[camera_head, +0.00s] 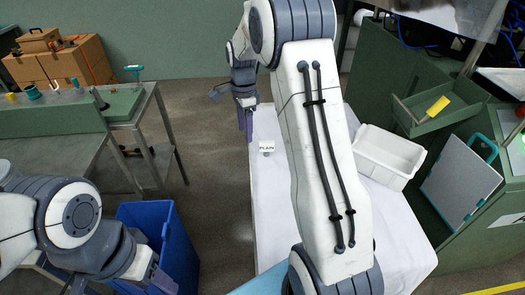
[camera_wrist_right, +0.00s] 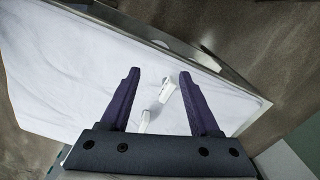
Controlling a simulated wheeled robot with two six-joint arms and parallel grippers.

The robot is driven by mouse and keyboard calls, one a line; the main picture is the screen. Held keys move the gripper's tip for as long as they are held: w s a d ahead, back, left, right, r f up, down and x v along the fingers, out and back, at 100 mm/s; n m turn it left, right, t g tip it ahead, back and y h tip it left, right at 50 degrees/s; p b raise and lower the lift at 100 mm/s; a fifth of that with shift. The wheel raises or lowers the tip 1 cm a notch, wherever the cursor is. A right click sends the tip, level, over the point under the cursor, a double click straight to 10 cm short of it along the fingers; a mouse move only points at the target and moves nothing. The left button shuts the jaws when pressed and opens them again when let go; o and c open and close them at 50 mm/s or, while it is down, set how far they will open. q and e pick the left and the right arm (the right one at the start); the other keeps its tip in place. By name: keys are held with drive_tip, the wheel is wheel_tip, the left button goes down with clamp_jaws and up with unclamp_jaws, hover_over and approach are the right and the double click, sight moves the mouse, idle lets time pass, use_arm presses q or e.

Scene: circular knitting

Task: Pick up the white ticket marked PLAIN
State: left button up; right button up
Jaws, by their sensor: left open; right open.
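The white ticket marked PLAIN (camera_head: 267,143) stands on the white-covered table (camera_head: 272,205), near its left edge. My right gripper (camera_head: 245,132) is open and empty, fingers pointing down, just left of and beyond the ticket in the head view. In the right wrist view, the open fingers (camera_wrist_right: 159,75) frame a small white piece (camera_wrist_right: 168,90); a second small white piece (camera_wrist_right: 145,120) lies nearer the palm. I cannot tell which of these is the ticket's face. My left gripper (camera_head: 122,284) is open at the bottom left, partly cut off, far from the ticket.
A blue bin (camera_head: 165,215) stands on the floor left of the table, by my left gripper. A green cabinet with an open drawer (camera_head: 425,112) is at the right. The tabletop around the ticket is clear.

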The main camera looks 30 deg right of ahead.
drive_tip(key=w+d+f+m, duration=0.1)
drive_tip(key=d+f+m, duration=0.25)
drive_tip(key=d, duration=0.35)
drive_tip(key=m, duration=0.1)
hover_over(266, 151)
drive_tip(key=f, duration=0.4)
drive_tip(key=shift+w+d+f, duration=0.1)
drive_tip(key=shift+w, duration=0.1)
drive_tip(key=shift+w+d+f+p, duration=0.1)
drive_tip(key=shift+f+p, duration=0.3)
drive_tip(key=shift+f, duration=1.15)
drive_tip(key=shift+w+d+f+p, duration=0.1)
drive_tip(key=shift+f+p, duration=0.25)
drive_tip(key=shift+f, duration=1.15)
clamp_jaws()
